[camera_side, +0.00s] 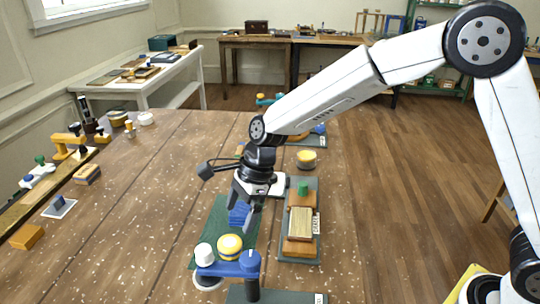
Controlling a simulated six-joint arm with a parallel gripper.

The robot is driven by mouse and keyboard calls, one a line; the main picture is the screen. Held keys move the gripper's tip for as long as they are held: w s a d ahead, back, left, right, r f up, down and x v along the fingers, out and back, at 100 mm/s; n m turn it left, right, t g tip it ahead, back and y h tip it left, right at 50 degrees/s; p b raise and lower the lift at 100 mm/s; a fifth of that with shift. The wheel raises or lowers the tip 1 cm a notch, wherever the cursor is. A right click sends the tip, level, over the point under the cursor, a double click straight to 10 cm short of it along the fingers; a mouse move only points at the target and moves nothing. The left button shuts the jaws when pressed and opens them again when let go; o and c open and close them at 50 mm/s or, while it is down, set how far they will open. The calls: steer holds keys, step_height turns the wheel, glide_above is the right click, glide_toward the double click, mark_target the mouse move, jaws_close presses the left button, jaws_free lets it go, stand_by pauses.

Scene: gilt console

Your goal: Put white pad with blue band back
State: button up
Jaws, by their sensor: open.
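My gripper (247,208) is open and points down over the dark green mat (216,228) in the middle of the table. A blue ribbed block (239,214) shows between or just behind its fingers; I cannot tell whether they touch it. A pale pad with a blue piece on it (59,207) lies at the left of the table, well away from my gripper. I cannot tell for sure that it is the white pad with the blue band. A white flat piece (280,186) shows just right of my wrist, partly hidden by it.
A grey tray (314,246) with wooden blocks and a green knob stands right of my gripper. A blue stand (228,268) with white and yellow round tops stands in front. A yellow round piece (306,156) lies behind. The table's left-middle is clear.

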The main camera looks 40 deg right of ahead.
steer(key=shift+v, duration=1.85)
steer(key=s+d+f+n+h, duration=0.1)
steer(key=s+d+n, duration=0.1)
steer(key=d+n, duration=0.1)
steer(key=s+d+f+n+t, duration=0.1)
steer(key=s+d+n, duration=0.1)
steer(key=d, duration=0.3)
steer(key=s+d+f+n+h, duration=0.1)
steer(key=s+d+n, duration=0.1)
steer(key=d+n, duration=0.2)
steer(key=shift+s+d+f+h, duration=0.1)
steer(key=shift+s+h, duration=0.2)
steer(key=shift+s, duration=0.1)
steer(key=s+d+n, duration=0.2)
steer(key=n, duration=0.1)
steer(key=s+d+f+n+h, duration=0.1)
steer(key=s+d+n, duration=0.1)
steer(key=s+n, duration=0.1)
steer(key=s+d+f+n+t, duration=0.1)
steer(key=s+d+n, duration=0.1)
steer(key=s, duration=0.1)
steer(key=shift+d+f+n+h, duration=0.2)
steer(key=shift+d+n+h, duration=0.1)
steer(key=shift+d+n, duration=0.1)
steer(key=shift+s+d+f+n, duration=0.2)
steer(key=shift+s+d+n, duration=0.15)
steer(key=shift+s+n, duration=0.3)
